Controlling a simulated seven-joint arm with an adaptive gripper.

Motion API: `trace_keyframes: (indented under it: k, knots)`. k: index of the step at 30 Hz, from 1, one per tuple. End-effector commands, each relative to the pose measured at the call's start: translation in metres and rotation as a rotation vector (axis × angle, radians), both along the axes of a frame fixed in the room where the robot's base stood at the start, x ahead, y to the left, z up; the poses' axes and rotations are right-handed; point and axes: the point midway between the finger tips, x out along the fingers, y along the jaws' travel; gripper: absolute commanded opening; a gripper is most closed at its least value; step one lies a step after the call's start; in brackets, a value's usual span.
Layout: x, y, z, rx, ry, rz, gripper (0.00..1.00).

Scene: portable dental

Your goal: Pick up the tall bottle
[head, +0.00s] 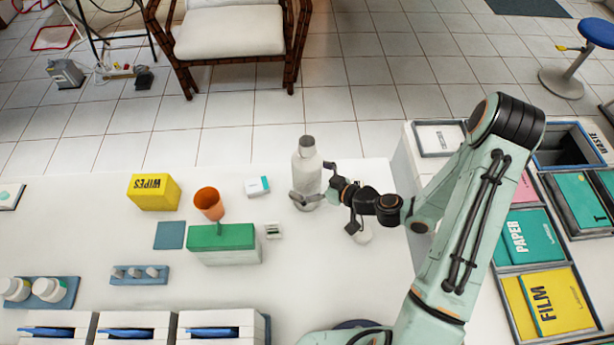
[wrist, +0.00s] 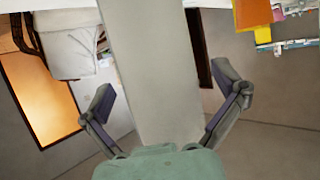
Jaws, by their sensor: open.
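The tall bottle (head: 306,165) is pale grey-white with a darker grey cap and stands upright on the white table. My gripper (head: 313,182) is at its right side, with its fingers spread around the lower body. In the wrist view the bottle (wrist: 163,60) is a broad grey column between the two open fingers of my gripper (wrist: 165,100). Gaps show between the bottle and both fingers there. The bottle's lower part is partly covered by a finger in the head view.
A small white-teal box (head: 257,187), an orange cup (head: 209,203), a green-topped box (head: 222,237) and a yellow wipes box (head: 154,192) stand left of the bottle. Sorting bins (head: 508,253) are at right.

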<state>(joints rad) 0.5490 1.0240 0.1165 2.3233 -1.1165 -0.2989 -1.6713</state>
Motion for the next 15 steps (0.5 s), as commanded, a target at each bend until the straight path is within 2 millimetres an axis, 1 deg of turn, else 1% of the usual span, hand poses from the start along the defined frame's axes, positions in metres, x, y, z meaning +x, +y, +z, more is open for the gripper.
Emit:
trace_keyframes:
  k: [6, 7, 8, 9, 11, 12, 13, 14, 15]
  knots:
    - [0.0004, 0.0007, -0.0004, 0.001, 0.001, 0.000, 0.95]
    - [0.0004, 0.0007, -0.0004, 0.001, 0.001, 0.000, 0.89]
    - [0.0005, 0.0005, -0.0004, 0.001, 0.001, 0.000, 0.80]
    - [0.0004, 0.0006, -0.0004, 0.001, 0.001, 0.000, 0.67]
    - [0.0004, 0.0005, -0.0003, 0.001, 0.001, 0.000, 0.48]
    - [0.0004, 0.0005, -0.0004, 0.000, 0.001, 0.000, 0.36]
    - [0.0004, 0.0005, -0.0004, 0.000, 0.001, 0.000, 0.26]
    - [0.0004, 0.0004, -0.0005, 0.000, 0.001, 0.000, 0.24]
    - [0.0003, 0.0003, -0.0005, 0.000, 0.001, 0.000, 0.24]
